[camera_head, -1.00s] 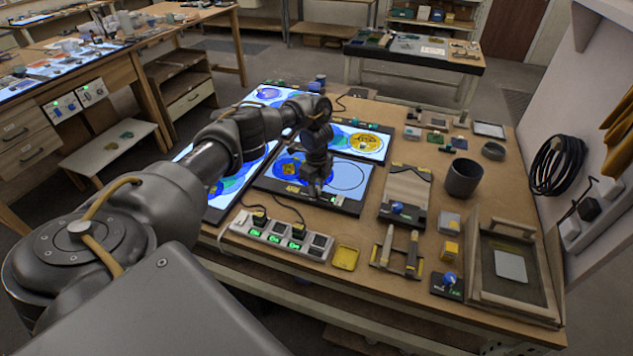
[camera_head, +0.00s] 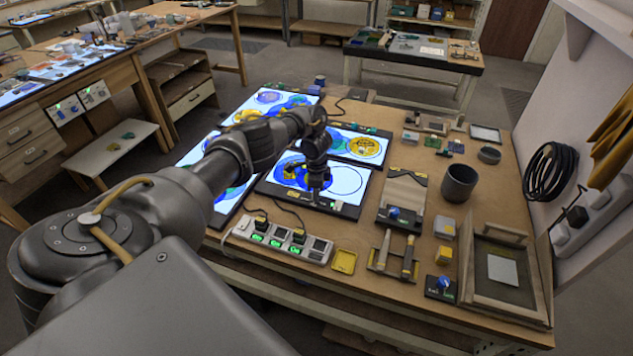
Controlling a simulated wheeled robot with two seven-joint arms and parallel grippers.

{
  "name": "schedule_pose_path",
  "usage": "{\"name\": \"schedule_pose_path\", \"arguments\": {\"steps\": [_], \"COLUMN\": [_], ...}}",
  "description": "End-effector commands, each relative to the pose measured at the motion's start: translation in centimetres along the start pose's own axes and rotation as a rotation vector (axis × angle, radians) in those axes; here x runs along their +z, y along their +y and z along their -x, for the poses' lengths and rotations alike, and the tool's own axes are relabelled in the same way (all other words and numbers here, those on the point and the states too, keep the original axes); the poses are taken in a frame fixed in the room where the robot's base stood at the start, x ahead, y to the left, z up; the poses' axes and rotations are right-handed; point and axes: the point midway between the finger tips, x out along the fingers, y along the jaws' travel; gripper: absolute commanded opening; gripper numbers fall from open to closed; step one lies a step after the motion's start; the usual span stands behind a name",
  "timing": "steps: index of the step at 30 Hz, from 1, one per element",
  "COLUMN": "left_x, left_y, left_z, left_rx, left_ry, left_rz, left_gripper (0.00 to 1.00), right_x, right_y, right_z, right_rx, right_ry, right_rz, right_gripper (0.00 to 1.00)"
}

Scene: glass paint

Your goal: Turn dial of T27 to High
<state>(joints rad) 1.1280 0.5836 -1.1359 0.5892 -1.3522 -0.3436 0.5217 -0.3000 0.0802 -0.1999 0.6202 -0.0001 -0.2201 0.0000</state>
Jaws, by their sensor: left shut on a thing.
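The front light panel (camera_head: 347,184) lies on the brown workbench, lit white with blue and yellow glass-like shapes in a circle outline. My left gripper (camera_head: 317,194) points down at the front edge of this panel, left of its right corner. It is shut on what appears to be the panel's dial, which the fingers hide. The label and dial setting are too small to read. My right gripper is not in view.
A power strip (camera_head: 283,242) with green-lit switches lies just in front of the panel. Blue-knobbed units (camera_head: 440,285), a tool holder (camera_head: 395,258), a dark cup (camera_head: 459,183) and a framed tray (camera_head: 508,270) stand to the right. Other lit panels (camera_head: 358,144) lie behind and left.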

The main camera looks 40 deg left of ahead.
Motion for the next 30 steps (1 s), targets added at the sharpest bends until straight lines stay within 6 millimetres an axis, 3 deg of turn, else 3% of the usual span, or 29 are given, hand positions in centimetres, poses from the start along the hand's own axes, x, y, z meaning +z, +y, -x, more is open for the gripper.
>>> {"name": "schedule_pose_path", "arguments": {"steps": [14, 15, 20, 30], "left_x": [0.20, 0.20, 0.14, 0.02], "left_y": [-0.23, -0.23, -0.16, -0.11], "left_z": [0.14, 0.15, 0.10, 0.42], "left_rx": [-0.005, -0.005, -0.003, -0.002], "left_ry": [-0.002, -0.002, -0.001, 0.001], "left_rz": [0.020, 0.019, 0.018, 0.015], "left_gripper": [0.04, 0.28, 0.48, 0.48], "right_x": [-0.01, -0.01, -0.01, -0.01], "right_y": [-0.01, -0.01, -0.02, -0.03], "right_z": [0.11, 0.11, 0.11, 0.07], "right_rx": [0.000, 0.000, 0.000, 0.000], "right_ry": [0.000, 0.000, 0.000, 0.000], "right_rz": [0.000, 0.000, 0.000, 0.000], "right_gripper": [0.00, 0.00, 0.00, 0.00]}}
